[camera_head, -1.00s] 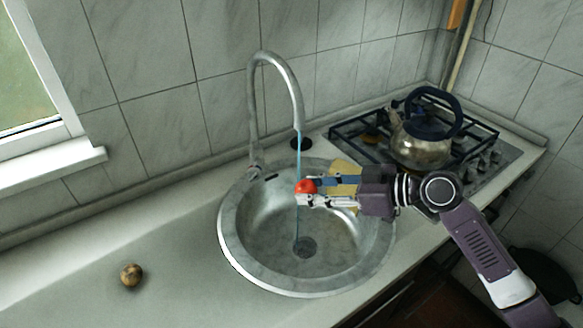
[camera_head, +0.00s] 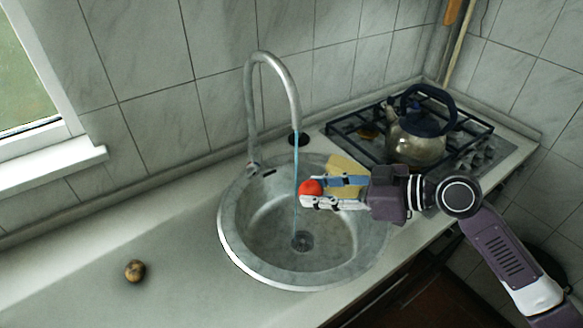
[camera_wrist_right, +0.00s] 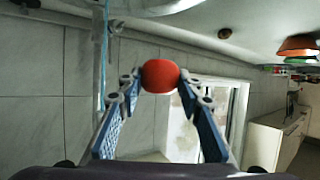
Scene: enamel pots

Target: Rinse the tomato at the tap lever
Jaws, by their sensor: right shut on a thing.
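The red tomato (camera_head: 311,188) is held over the sink between the fingertips of my right gripper (camera_head: 318,190). It also shows between the blue-padded fingers in the right wrist view (camera_wrist_right: 160,76). The curved metal tap (camera_head: 272,62) stands behind the sink, with its small lever (camera_head: 254,167) at the base. A thin blue water stream (camera_head: 296,180) falls from the spout to the drain, just left of the tomato and seemingly apart from it. My left gripper is not in view.
The round metal sink (camera_head: 232,242) is set in a pale counter (camera_head: 70,270). A brown round item (camera_head: 135,270) lies on the left counter. A yellow cloth or board (camera_head: 345,165) is behind the gripper. A kettle (camera_head: 416,147) stands on the stove (camera_head: 480,130) at right.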

